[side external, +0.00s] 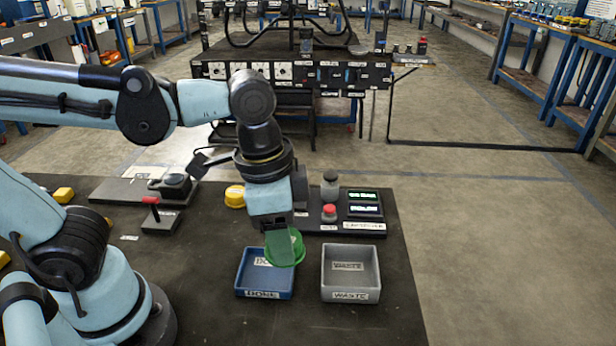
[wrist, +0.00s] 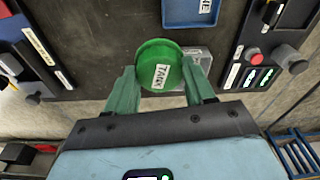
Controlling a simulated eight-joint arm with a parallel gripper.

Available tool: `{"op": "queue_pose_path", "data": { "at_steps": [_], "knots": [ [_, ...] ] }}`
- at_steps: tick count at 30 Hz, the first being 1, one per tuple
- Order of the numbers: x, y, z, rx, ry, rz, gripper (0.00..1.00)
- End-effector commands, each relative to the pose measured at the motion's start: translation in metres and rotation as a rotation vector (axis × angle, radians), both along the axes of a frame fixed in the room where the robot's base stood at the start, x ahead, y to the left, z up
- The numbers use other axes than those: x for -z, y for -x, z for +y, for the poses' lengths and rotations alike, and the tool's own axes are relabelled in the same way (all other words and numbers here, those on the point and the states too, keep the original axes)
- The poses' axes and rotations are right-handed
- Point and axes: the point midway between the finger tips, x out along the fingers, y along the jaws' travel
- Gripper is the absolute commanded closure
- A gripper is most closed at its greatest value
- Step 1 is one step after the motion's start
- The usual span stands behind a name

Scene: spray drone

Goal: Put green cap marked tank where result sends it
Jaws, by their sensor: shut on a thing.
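The green cap (wrist: 160,65) has a white label reading TANK, facing the wrist camera. My gripper (side external: 280,244), with green fingers, is shut on it. In the side view the cap (side external: 296,260) hangs at the right edge of a blue tray (side external: 265,293), apparently above it. The blue tray's label seems to read DONE; part of the tray shows in the wrist view (wrist: 190,22). A grey tray (side external: 351,295) labelled WASTE stands to the right and looks empty. Two small green-lit displays (side external: 363,203) stand behind the trays; I cannot read their text surely.
A red button (side external: 329,211) and a dark-capped grey cylinder (side external: 330,184) stand by the displays. A yellow cap (side external: 235,196) lies behind my gripper.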

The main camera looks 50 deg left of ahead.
Motion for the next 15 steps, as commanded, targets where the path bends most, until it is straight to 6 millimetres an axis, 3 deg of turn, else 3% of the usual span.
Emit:
{"op": "queue_pose_path", "data": {
  "at_steps": [1, 6, 11, 15],
  "knots": [
    [0.003, 0.014, -0.005, 0.029, 0.0, 0.0, 0.82],
    [0.011, 0.047, -0.013, 0.092, -0.001, -0.001, 0.82],
    [0.016, 0.063, -0.015, 0.123, 0.0, -0.001, 0.82],
    [0.021, 0.063, -0.011, 0.127, 0.0, -0.001, 0.82]
  ]
}}
